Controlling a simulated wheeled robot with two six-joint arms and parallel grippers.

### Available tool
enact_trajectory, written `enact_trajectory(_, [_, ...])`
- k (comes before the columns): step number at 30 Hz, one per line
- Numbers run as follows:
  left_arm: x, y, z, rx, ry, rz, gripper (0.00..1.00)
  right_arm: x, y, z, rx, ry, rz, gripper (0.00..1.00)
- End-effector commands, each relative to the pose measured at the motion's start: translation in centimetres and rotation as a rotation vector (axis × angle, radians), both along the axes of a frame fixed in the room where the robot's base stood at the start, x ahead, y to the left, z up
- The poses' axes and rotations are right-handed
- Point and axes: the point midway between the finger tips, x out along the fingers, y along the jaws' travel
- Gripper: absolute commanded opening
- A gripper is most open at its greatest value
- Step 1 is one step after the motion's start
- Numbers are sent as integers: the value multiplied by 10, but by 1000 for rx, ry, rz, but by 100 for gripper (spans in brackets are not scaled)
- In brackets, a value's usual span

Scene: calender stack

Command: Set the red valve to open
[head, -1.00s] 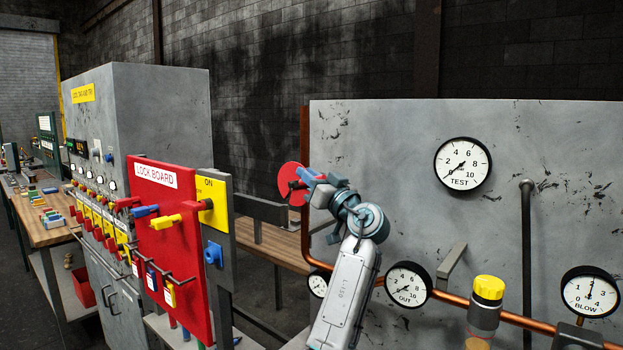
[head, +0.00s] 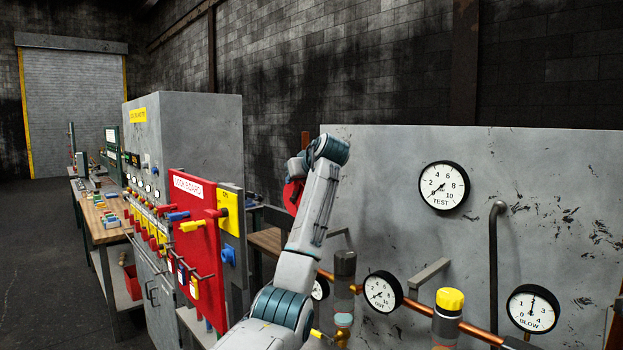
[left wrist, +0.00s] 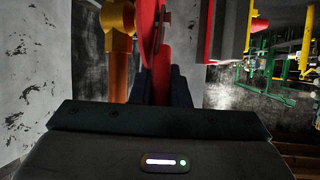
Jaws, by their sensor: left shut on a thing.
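The red valve (head: 292,197) shows as a red round part at the left edge of the grey panel (head: 560,190), mostly behind my arm. In the left wrist view its red disc (left wrist: 150,25) is seen edge-on, and a red handle (left wrist: 162,60) runs down between the dark fingers of my left gripper (left wrist: 162,85). The left gripper is shut on this handle. In the head view my left wrist hides the fingers. The valve's exact angle cannot be told. My right gripper is in neither view.
The red lock board (head: 195,245) stands just left of my arm, with pegs sticking out. A copper pipe (head: 410,305) runs along the panel below the dials, with a yellow-capped cylinder (head: 449,300) on it. In the wrist view a yellow fitting (left wrist: 117,18) is close beside the disc.

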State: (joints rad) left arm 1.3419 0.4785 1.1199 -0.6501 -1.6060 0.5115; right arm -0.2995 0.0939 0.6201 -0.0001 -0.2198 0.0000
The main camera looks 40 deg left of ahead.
Motion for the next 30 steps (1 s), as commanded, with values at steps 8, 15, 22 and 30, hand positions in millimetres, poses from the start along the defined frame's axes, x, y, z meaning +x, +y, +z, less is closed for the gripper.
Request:
enact_trajectory(8, [1, 14, 6, -194, 14, 0, 0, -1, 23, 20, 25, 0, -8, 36])
enact_trajectory(15, [2, 20, 5, -288, 20, 0, 0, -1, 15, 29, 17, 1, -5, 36])
enact_trajectory(22, [2, 23, 3, -322, 23, 0, 0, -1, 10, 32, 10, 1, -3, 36])
enact_trajectory(30, [2, 23, 3, -324, 23, -1, 0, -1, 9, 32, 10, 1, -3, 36])
